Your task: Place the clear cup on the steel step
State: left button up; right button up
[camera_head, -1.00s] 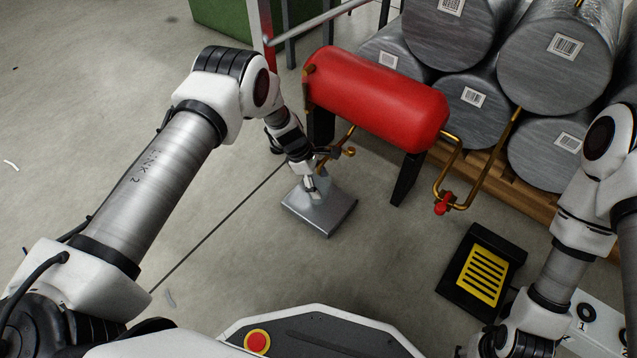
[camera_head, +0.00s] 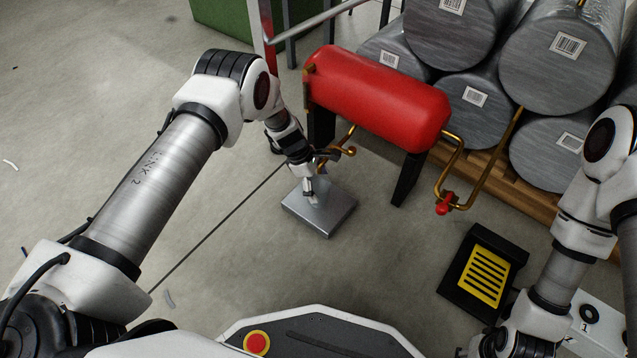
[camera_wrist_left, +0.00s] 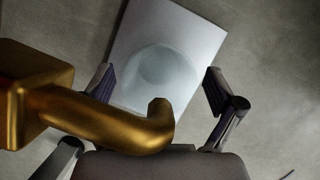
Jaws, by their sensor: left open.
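The steel step (camera_head: 330,217) is a flat grey square block on the floor below the red tank. It also shows in the left wrist view (camera_wrist_left: 190,28). The clear cup (camera_wrist_left: 160,70) shows there as a faint round see-through shape on top of the step, seen from above. In the head view the cup is hard to make out beside the fingers. My left gripper (camera_head: 311,182) is just above the step. In the wrist view its fingers (camera_wrist_left: 160,88) are spread apart, with the cup beyond and between them; I see no contact. My right gripper is not visible.
A brass pipe (camera_wrist_left: 115,125) crosses close in front of the left wrist camera, near the left finger. The red tank (camera_head: 375,98) stands on dark legs beside the gripper. Grey drums (camera_head: 470,100) are stacked behind. A black and yellow block (camera_head: 482,275) lies right.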

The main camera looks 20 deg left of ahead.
pick_arm(q)
jog(key=d+p+v, duration=0.1)
jog(key=p+v, duration=0.5)
jog(key=v, duration=0.6)
jog(key=s+a+f+m+g+y, duration=0.1)
jog(key=s+a+f+m+y, duration=0.2)
jog(key=s, duration=0.6)
jog(key=s+a+f+m+y, duration=0.1)
jog(key=s+a+f+m, duration=0.2)
jog(key=s, duration=0.6)
jog(key=s+d+r+m, duration=0.1)
jog(key=s+r+m, duration=0.1)
jog(key=s+m, duration=0.4)
jog(key=s+d+r+m, duration=0.1)
jog(key=s+r+m, duration=0.1)
jog(key=s+m, duration=0.4)
jog(key=s, duration=0.5)
jog(key=shift+d+r+t+y, duration=0.2)
jog(key=shift+r+t+y, duration=0.1)
jog(key=shift+t, duration=0.1)
